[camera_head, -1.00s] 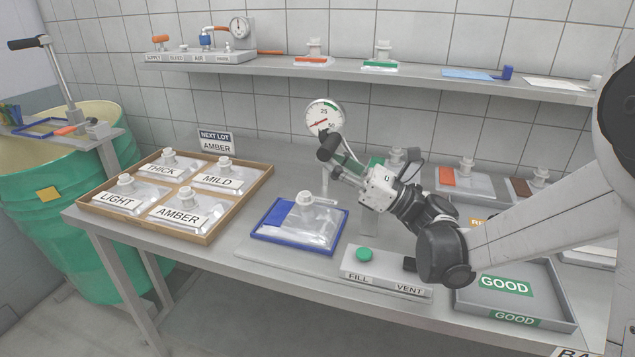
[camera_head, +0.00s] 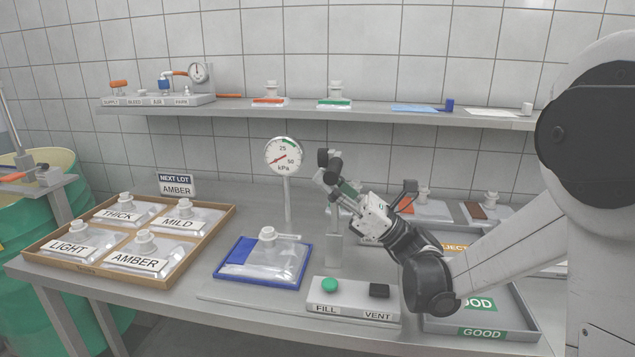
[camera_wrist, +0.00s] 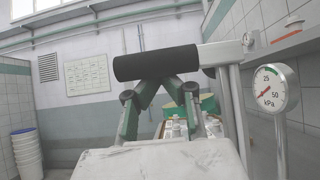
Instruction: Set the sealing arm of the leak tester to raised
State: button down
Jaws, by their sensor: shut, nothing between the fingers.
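The leak tester has a blue-rimmed nest (camera_head: 222,271) with a clear capped bag (camera_head: 262,263), a round kPa gauge (camera_head: 284,157) on a post, and a FILL/VENT box (camera_head: 352,301). Its sealing arm stands roughly upright, with a metal upright (camera_head: 335,250) and a black cylindrical grip (camera_head: 324,158) at the top. In the wrist view the black grip (camera_wrist: 157,63) lies crosswise on a metal bar. My gripper (camera_head: 332,180) is shut and empty just by the grip. In the wrist view its green fingers (camera_wrist: 158,86) converge at the grip's lower edge; contact cannot be told.
A wooden tray (camera_head: 90,273) with several labelled bags stands left. A grey GOOD tray (camera_head: 510,325) is right, partly behind my arm. A shelf (camera_head: 370,112) with fittings runs above. The gauge (camera_wrist: 273,88) stands close right in the wrist view.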

jog(key=shift+d, duration=0.15)
dwell(0.3)
jog(key=v, duration=0.7)
jog(key=shift+f, duration=0.2)
jog(key=s+a+n+t+h+p, duration=0.1)
jog(key=s+a+n+h+p, duration=0.1)
jog(key=s+a+n+h, duration=0.25)
jog(key=s+d+f+n+h, duration=0.1)
jog(key=s+f+n+h, duration=0.35)
jog(key=h, duration=0.45)
jog(key=s+d+f+n+t+h+p, duration=0.1)
jog(key=s+d+f+n+h, duration=0.1)
jog(key=s+d+n+h, duration=0.3)
jog(key=s+d+f+n+t+h+p, duration=0.1)
jog(key=s+d+n+h, duration=0.4)
jog(key=d, duration=0.8)
jog(key=s+f+h+p, duration=0.1)
jog(key=s, duration=0.2)
jog(key=shift+s+n, duration=0.3)
jog(key=shift+n, duration=0.1)
